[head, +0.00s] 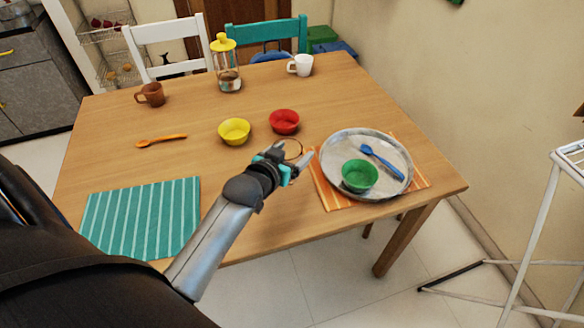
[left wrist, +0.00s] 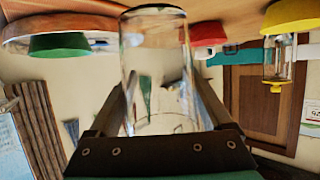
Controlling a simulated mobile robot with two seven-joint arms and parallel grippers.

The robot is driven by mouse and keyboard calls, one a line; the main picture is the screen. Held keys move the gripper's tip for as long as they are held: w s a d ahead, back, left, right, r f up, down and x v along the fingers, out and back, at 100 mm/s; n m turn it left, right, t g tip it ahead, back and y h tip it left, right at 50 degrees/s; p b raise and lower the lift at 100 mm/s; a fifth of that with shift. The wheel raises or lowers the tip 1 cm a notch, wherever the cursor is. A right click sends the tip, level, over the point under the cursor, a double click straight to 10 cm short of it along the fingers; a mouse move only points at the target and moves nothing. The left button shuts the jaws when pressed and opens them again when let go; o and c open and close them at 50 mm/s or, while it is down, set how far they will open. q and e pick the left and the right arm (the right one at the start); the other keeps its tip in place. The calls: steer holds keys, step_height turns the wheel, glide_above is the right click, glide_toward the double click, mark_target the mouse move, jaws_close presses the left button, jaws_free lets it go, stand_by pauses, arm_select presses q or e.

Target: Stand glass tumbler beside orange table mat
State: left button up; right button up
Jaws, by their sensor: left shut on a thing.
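The clear glass tumbler (head: 293,149) is between the fingers of my left gripper (head: 290,160), which is shut on it, left of the round tray. The tumbler fills the middle of the left wrist view (left wrist: 155,60), which is upside down. I cannot tell whether its base touches the table. The orange striped table mat (head: 329,193) lies at the table's right front, mostly covered by the metal tray (head: 340,142). The tumbler is just off the mat's left edge. My right gripper is not in view.
A green bowl (head: 359,176) and blue spoon (head: 381,160) are on the tray. A red bowl (head: 285,121) and yellow bowl (head: 234,131) stand behind the tumbler. A teal striped mat (head: 142,218) lies front left. Bare table lies between the two mats.

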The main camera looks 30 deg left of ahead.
arm_select(q)
step_height(320, 180, down, 4)
steer(key=shift+f+b, duration=0.15)
steer(key=shift+b, duration=0.7)
steer(key=o, duration=1.4)
steer(key=shift+f, duration=0.1)
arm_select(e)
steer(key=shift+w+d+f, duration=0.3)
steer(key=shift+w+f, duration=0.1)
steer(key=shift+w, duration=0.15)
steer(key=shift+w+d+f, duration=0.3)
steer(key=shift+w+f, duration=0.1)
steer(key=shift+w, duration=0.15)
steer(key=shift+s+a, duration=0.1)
